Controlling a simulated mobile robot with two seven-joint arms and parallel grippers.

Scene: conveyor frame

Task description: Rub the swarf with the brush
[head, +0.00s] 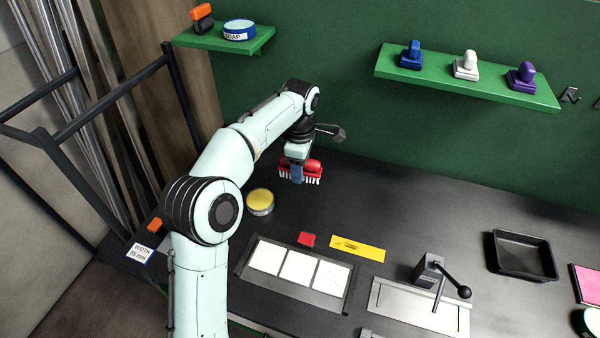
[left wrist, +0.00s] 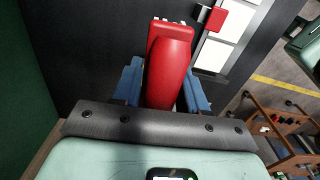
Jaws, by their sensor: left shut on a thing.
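My left gripper (head: 298,170) is shut on a red brush (head: 313,167) with white bristles. It holds the brush above the black bench, bristles down, behind the three white tiles. In the left wrist view the red handle of the brush (left wrist: 168,68) sits between the blue fingers of the left gripper (left wrist: 165,85). The white tiles (head: 299,269) lie side by side in a grey tray (head: 252,278). The swarf is too small to make out for certain; faint dark specks may show on the tiles. My right gripper is not in view.
A red block (head: 306,239) and a yellow strip (head: 358,249) lie behind the tray. A yellow-topped tin (head: 260,201) stands left of the brush. A lever clamp (head: 430,271) and a black bin (head: 523,256) are at right. A green shelf (head: 455,84) holds three stamp-like items.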

